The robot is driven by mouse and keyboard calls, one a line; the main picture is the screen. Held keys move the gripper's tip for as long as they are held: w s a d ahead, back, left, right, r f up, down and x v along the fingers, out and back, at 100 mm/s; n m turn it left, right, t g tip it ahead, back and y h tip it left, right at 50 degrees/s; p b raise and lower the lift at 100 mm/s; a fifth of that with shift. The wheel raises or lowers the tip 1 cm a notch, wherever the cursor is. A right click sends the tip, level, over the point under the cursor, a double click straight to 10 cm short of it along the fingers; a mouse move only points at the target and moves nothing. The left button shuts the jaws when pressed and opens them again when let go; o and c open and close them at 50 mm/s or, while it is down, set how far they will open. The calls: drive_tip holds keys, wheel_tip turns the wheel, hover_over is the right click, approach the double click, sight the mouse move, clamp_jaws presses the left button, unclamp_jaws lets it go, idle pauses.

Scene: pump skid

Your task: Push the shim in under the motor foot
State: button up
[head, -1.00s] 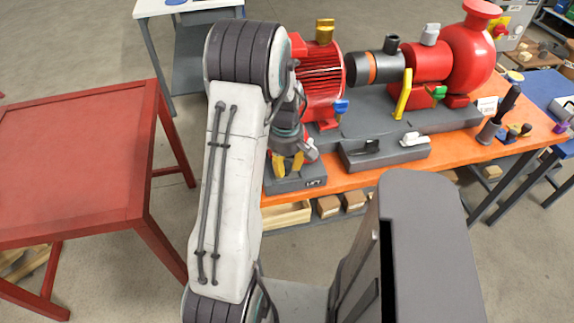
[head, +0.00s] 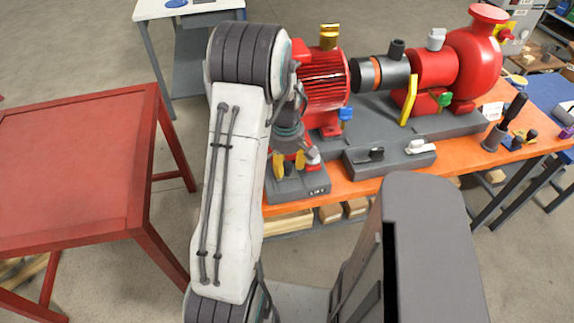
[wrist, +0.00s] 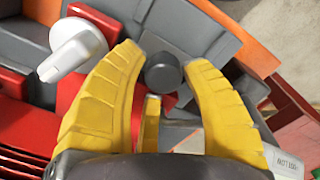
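The red finned motor (head: 325,82) stands on a grey base on the orange bench, with a red foot (head: 330,127) at its near side. My gripper (head: 289,164) points down at the motor's near left, above a grey labelled block (head: 312,191). In the wrist view its yellow fingers (wrist: 163,60) are spread, with a dark round knob (wrist: 163,73) showing between the tips. I see gaps around the knob; whether a finger touches it I cannot tell. A white lever-like part (wrist: 75,50) lies left of the fingers. I cannot make out the shim for certain.
A grey box (head: 390,165) with a black and a white handle stands right of my gripper. A red pump (head: 474,62) and a yellow lever (head: 409,101) are further right. A bare red table (head: 75,165) stands left, with floor between it and the bench.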

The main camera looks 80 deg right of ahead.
sight(287, 164)
drive_tip(key=shift+o, duration=0.8)
drive_tip(key=shift+s+a, duration=0.1)
wheel_tip(287, 164, up, 12)
drive_tip(key=shift+a, duration=0.2)
idle(0.7)
